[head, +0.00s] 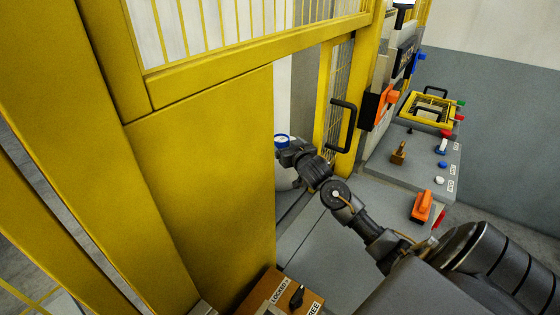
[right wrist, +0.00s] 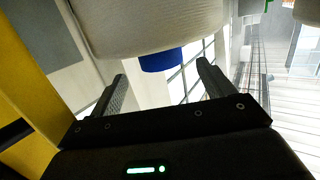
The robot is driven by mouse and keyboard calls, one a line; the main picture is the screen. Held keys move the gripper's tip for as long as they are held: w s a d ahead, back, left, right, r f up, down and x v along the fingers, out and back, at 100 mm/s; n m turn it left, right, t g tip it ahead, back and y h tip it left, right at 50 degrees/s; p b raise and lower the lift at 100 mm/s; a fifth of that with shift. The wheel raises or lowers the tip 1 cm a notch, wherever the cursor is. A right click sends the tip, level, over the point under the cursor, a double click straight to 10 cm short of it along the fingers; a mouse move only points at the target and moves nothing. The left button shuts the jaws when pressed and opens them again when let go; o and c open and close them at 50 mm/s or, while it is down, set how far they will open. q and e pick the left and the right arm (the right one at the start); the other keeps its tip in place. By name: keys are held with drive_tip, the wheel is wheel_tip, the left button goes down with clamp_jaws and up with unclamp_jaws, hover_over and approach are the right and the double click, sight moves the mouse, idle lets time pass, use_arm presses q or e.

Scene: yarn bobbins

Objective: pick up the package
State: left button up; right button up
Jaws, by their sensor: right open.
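A large white yarn package (right wrist: 150,25) fills the top of the right wrist view, with a blue core end (right wrist: 162,60) sticking out below it. My right gripper (right wrist: 161,72) is open; its two fingers stand apart either side of the blue core in the picture. I cannot tell whether they touch it. In the head view my right arm reaches left through the opening in the yellow enclosure. A white rounded shape (head: 285,178) and a blue-and-white round end (head: 282,140) show there, partly hidden by the yellow panel and my wrist. My left gripper is not in view.
A yellow panel (head: 205,180) stands close left of my right arm. A barred yellow door with a black handle (head: 343,125) is just beyond it. A grey console (head: 420,165) with knobs and an orange switch (head: 421,206) lies to the right. A LOCKED/FREE key switch (head: 296,296) is at the bottom.

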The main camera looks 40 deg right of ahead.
sight(281, 138)
drive_tip(key=shift+w, duration=0.25)
drive_tip(key=shift+w+d+p, duration=0.2)
drive_tip(key=shift+w+p, duration=0.25)
drive_tip(key=shift+p, duration=0.05)
drive_tip(key=p+x, duration=0.1)
drive_tip(key=x, duration=0.2)
drive_tip(key=shift+w+f, duration=0.15)
drive_tip(key=shift+w, duration=0.1)
drive_tip(key=shift+w+f+p, duration=0.2)
drive_tip(key=shift+w+p, duration=0.1)
drive_tip(key=shift+w, duration=0.05)
clamp_jaws()
drive_tip(key=shift+d+r, duration=0.15)
drive_tip(key=shift+r, duration=0.05)
